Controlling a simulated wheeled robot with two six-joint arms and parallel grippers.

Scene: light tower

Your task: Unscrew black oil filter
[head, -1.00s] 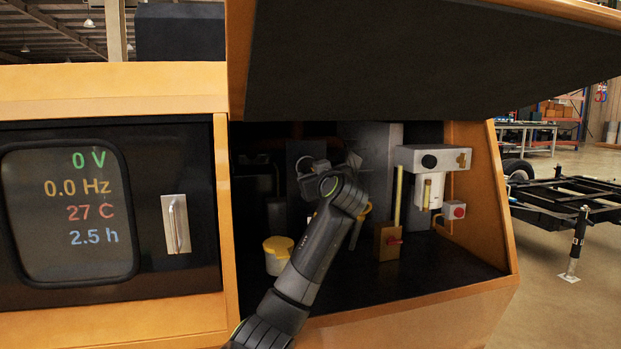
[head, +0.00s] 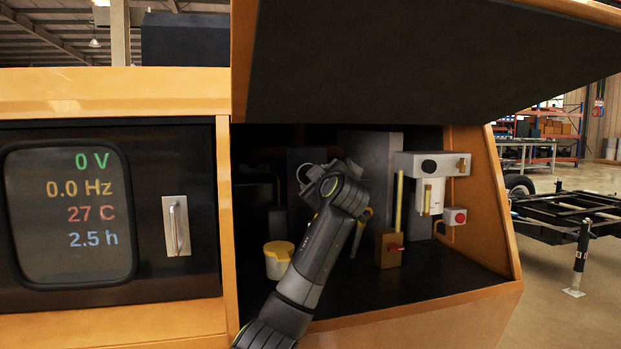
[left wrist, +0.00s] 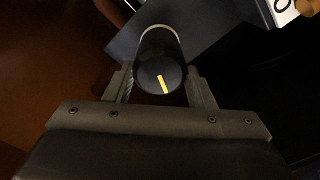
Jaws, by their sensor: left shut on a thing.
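The black oil filter (left wrist: 160,58) is a dark cylinder with a short yellow mark on its end, seen end-on in the left wrist view. A pale ring shows at its far end. My left gripper (left wrist: 162,86) has one finger on each side of the filter and is shut on it. In the head view my left arm reaches into the open engine bay, and its wrist hides the filter and the fingertips. I cannot tell whether the filter is still threaded on its mount. My right gripper is in neither view.
A white tub with a yellow lid (head: 279,260) stands left of my arm. The raised black hood (head: 430,65) hangs above. The bay's front floor is mostly clear.

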